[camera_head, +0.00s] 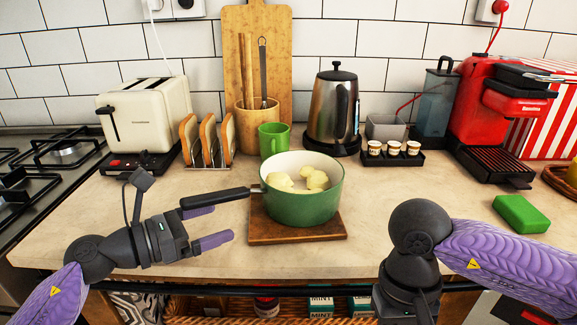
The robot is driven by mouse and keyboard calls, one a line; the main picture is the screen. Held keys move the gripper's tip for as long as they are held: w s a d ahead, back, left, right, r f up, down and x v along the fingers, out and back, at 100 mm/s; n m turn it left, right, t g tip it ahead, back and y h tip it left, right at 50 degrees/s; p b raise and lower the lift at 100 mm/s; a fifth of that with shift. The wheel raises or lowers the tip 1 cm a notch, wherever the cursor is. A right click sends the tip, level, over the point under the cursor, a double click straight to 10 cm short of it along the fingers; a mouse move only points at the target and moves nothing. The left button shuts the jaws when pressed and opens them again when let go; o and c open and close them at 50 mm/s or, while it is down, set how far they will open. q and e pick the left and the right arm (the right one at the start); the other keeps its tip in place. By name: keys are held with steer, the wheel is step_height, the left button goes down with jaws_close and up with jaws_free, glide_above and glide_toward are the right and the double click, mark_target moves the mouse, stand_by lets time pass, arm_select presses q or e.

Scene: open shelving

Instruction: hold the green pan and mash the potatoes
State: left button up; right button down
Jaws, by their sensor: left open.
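The green pan (303,207) stands upright on a wooden board (290,236) at the middle of the counter. Several pale potatoes (316,180) lie inside it. Its black handle (215,198) points left. My left gripper (217,225) is open, with its purple fingers pointing right. The fingers are close to the handle, just below it in the picture; I cannot tell whether they touch it. My right arm's dark wrist (408,292) is at the lower right, and its fingers are out of the picture. No masher can be clearly made out.
A wooden holder (257,118) with utensils and a green mug (273,139) stand behind the pan. A kettle (334,108), a toast rack (209,143), a toaster (146,117) and a red coffee machine (490,105) line the back. A green sponge (520,214) lies right.

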mark_target(267, 205)
arm_select(q)
steer(key=shift+w+d, duration=0.15)
steer(key=shift+w, duration=0.15)
arm_select(e)
steer(key=shift+w, duration=0.15)
arm_select(q)
steer(key=b+x, duration=0.1)
steer(key=x, duration=0.8)
steer(key=shift+d, duration=0.3)
arm_select(e)
steer(key=shift+x, duration=0.8)
steer(key=shift+w, duration=0.1)
arm_select(q)
jaws_close()
jaws_free()
steer(key=c, duration=0.4)
